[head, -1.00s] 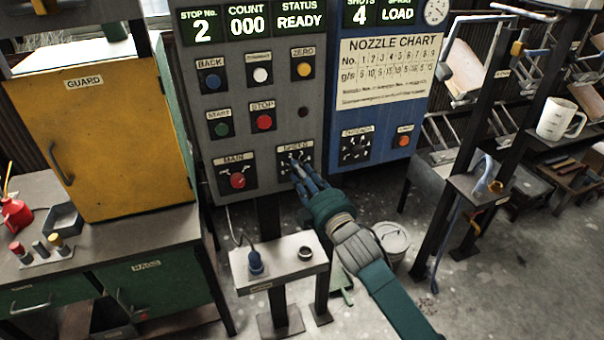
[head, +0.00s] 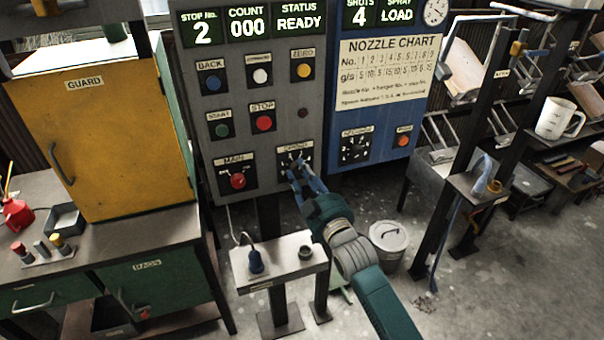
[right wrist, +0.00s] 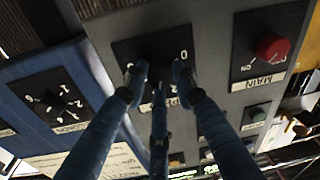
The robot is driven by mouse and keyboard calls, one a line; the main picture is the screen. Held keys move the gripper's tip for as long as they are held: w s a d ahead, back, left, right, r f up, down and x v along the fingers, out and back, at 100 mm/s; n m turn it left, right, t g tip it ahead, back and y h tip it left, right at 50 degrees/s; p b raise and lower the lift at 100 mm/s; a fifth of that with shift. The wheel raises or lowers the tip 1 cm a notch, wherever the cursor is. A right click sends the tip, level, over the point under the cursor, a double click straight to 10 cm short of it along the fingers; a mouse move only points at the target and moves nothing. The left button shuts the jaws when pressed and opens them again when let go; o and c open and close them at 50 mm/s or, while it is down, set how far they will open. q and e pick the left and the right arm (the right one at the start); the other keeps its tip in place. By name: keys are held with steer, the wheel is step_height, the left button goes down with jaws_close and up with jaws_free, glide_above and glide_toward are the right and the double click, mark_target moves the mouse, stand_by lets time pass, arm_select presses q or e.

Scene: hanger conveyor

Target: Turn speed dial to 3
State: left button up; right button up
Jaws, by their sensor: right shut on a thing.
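The speed dial sits on a black square plate (head: 285,160) low on the grey control panel (head: 265,110), right of the red main switch (head: 238,181). My right gripper (head: 299,172) reaches up to it with blue fingers. In the right wrist view the fingers (right wrist: 156,75) are shut around the dial's dark knob, in the middle of its plate (right wrist: 124,50). The knob is mostly hidden by the fingers. A "0" shows on the plate; I cannot read which number the knob points to. My left gripper is not in view.
A blue panel with a nozzle dial (head: 356,147) and an orange button (head: 403,140) adjoins on the right. A lidded bin (head: 388,243) stands on the floor.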

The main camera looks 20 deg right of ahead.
steer(key=shift+r+m, duration=0.5)
steer(key=shift+r, duration=0.05)
steer(key=o, duration=1.2)
steer(key=shift+a, duration=0.1)
steer(key=shift+c, duration=0.2)
steer(key=shift+f, duration=0.25)
steer(key=shift+s, duration=0.1)
steer(key=s+d, duration=0.1)
steer(key=s, duration=1)
steer(key=shift+s+f, duration=0.35)
